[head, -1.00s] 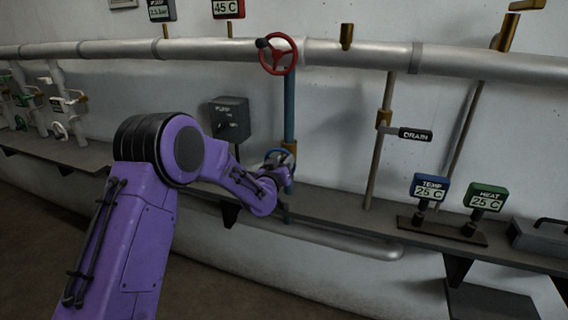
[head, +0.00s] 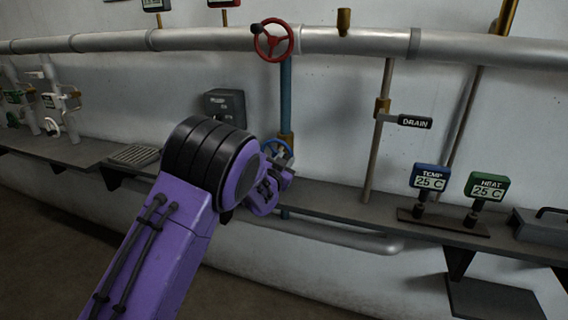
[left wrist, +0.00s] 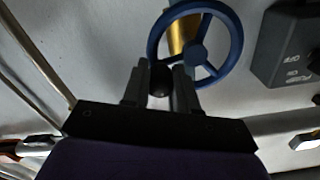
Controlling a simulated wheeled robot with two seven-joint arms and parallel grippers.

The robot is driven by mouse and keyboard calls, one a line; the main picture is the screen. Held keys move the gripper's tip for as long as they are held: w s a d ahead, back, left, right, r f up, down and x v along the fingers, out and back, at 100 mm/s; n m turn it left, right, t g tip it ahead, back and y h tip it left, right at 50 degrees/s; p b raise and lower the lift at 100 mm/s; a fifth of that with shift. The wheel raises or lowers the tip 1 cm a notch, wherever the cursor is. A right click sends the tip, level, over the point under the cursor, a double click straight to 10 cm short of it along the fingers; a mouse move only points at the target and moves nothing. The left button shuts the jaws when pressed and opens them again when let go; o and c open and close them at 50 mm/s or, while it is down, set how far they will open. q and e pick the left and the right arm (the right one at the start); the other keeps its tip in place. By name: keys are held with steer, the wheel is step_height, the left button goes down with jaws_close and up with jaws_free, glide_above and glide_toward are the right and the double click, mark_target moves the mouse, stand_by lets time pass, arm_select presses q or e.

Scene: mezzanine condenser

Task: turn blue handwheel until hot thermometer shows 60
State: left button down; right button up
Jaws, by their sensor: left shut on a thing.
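The blue handwheel (head: 277,148) stands on the blue vertical pipe, partly hidden behind my left gripper (head: 284,178). In the left wrist view the blue handwheel (left wrist: 233,45) shows its rim, spokes and hub. My left gripper (left wrist: 159,72) is shut on the wheel's black knob (left wrist: 160,83), at the rim. A red-framed display (head: 223,3) is cut off by the top edge; its reading is out of view. The blue TEMP display (head: 430,179) and the green HEAT display (head: 487,187) each read 25 C. My right gripper is not in view.
A red handwheel (head: 273,41) sits on the large horizontal pipe above. A grey switch box (head: 226,105) is on the wall left of the blue pipe. The DRAIN handle (head: 414,121) sticks out to the right. The shelf (head: 330,200) runs below.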

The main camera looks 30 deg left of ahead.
arm_select(q)
steer(key=shift+f+m, duration=0.3)
steer(key=shift+m, duration=0.2)
steer(key=shift+b, duration=0.3)
steer(key=c, duration=0.9)
jaws_free()
steer(key=shift+s+d, duration=0.1)
steer(key=b+v, duration=0.2)
steer(key=v, duration=0.8)
steer(key=shift+s, duration=0.2)
